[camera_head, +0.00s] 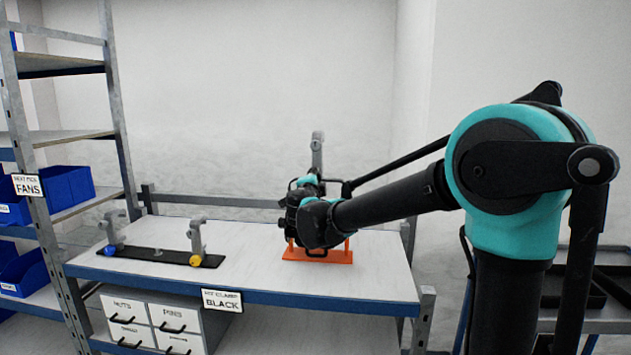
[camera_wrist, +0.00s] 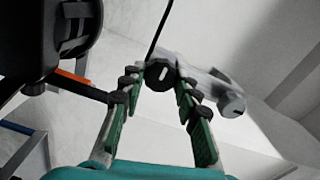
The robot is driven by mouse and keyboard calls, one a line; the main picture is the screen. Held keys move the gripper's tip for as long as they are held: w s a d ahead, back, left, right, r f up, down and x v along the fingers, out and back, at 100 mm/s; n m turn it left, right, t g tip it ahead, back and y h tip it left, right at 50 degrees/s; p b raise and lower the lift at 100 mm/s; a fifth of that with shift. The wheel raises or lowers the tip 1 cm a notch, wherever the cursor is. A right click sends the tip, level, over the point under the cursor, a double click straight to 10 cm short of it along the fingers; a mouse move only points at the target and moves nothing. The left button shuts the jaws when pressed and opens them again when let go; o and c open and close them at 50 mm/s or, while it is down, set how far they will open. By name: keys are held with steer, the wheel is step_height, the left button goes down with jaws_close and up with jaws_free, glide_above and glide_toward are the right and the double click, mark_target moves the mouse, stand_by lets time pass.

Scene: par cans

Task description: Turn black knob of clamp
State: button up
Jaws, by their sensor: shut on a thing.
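In the wrist view, the two green-padded fingers of my gripper (camera_wrist: 158,88) are closed on the black knob (camera_wrist: 158,74), one on each side. The knob's face carries a short white mark. The grey clamp (camera_wrist: 205,72) extends to the right behind the knob. In the head view, the top of the clamp (camera_head: 317,152) stands upright above my gripper (camera_head: 308,196). The orange stand (camera_head: 318,255) is on the bench under it. My arm and gripper hide the knob and the clamp's lower part in the head view.
The bench (camera_head: 250,255) bears a black bar (camera_head: 150,254) at left with two grey clamps, one with a blue knob (camera_head: 109,250), one with a yellow knob (camera_head: 195,260). A sign (camera_head: 222,300) on the front edge reads BLACK. The bench between bar and orange stand is clear.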

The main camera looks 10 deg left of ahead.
steer(key=shift+m, duration=0.5)
steer(key=o, duration=1.2)
steer(key=shift+s, duration=0.1)
steer(key=s, duration=1.1)
steer(key=shift+s+a, duration=0.25)
steer(key=shift+s, duration=0.15)
